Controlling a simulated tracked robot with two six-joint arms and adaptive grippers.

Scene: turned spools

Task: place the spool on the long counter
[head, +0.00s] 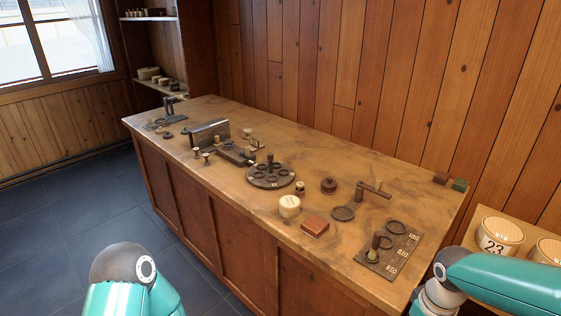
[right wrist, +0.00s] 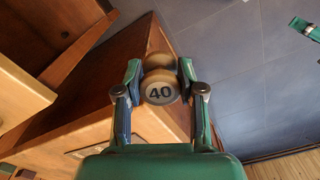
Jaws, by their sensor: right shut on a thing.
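The spool (right wrist: 160,88) shows in the right wrist view with a pale round end marked 40; its far end shows behind. My right gripper (right wrist: 160,80) is shut on it, one finger at each side. The head view shows only links of my right arm at the lower right; the spool and right gripper do not show there. The long counter (head: 330,235) has a worn, tan wooden top and brown panelled front, and runs along the plank wall. Only links of my left arm show at the lower left; its gripper is out of view.
The counter holds a dark round holder (head: 270,178), a pale round box (head: 289,206), a reddish block (head: 315,226), a lidded brown pot (head: 328,185) and a dark labelled board (head: 389,249). A pale tub marked 23 (head: 497,236) stands right of the counter. Bare top shows between items.

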